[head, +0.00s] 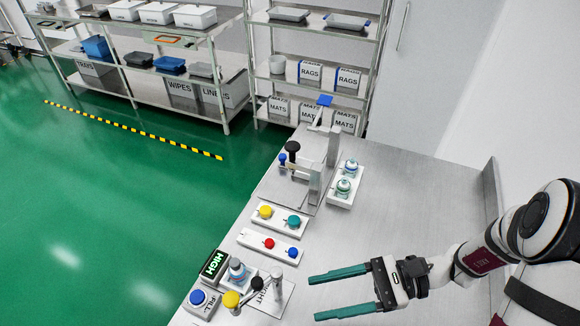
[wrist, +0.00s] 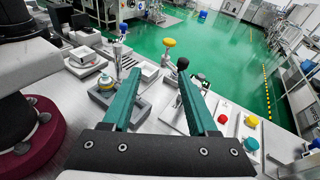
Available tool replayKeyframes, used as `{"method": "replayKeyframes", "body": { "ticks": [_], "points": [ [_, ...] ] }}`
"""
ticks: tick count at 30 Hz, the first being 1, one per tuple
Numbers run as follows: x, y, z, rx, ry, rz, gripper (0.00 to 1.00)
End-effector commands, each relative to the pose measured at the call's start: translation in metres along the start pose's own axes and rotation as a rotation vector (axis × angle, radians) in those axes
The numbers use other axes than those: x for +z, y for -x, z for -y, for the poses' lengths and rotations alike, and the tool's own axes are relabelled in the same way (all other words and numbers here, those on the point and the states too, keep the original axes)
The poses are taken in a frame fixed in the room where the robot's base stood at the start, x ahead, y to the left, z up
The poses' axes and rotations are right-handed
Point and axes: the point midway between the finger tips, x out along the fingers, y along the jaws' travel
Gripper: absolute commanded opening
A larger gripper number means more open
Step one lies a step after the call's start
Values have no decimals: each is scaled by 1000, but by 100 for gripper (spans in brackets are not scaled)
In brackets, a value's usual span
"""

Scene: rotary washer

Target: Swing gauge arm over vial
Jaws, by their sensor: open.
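My gripper (head: 315,298) is open and empty over the bench at the lower right of the head view. Its teal fingers point left, and they also show in the wrist view (wrist: 158,73). A small bottle-like vial (head: 238,272) stands upright in a white holder left of the fingers. A metal post (head: 277,282) stands between vial and gripper on a plate marked "RIGHT", partly covered. A slanted arm appears to run from it, with a black knob (head: 257,283) and a yellow knob (head: 231,299) nearby. Which knob belongs to the arm is unclear. The fingers touch nothing.
Button panels (head: 270,246) and a clamp fixture (head: 291,190) lie farther back. Another vial (wrist: 105,82) sits in a tray left of the fingers in the wrist view.

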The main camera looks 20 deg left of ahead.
Motion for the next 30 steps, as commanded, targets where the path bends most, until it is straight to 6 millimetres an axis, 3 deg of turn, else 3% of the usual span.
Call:
{"method": "replayKeyframes", "body": {
  "ticks": [3, 7, 11, 21, 30],
  "points": [
    [-28, -2, 19, -120, -80, 149, 59],
    [-40, -4, 27, -172, -107, 203, 59],
    [-36, -26, 31, -170, -108, 206, 59],
    [-18, -113, 46, -166, -108, 203, 59],
    [-11, -151, 53, -170, -108, 202, 59]
  ]
}}
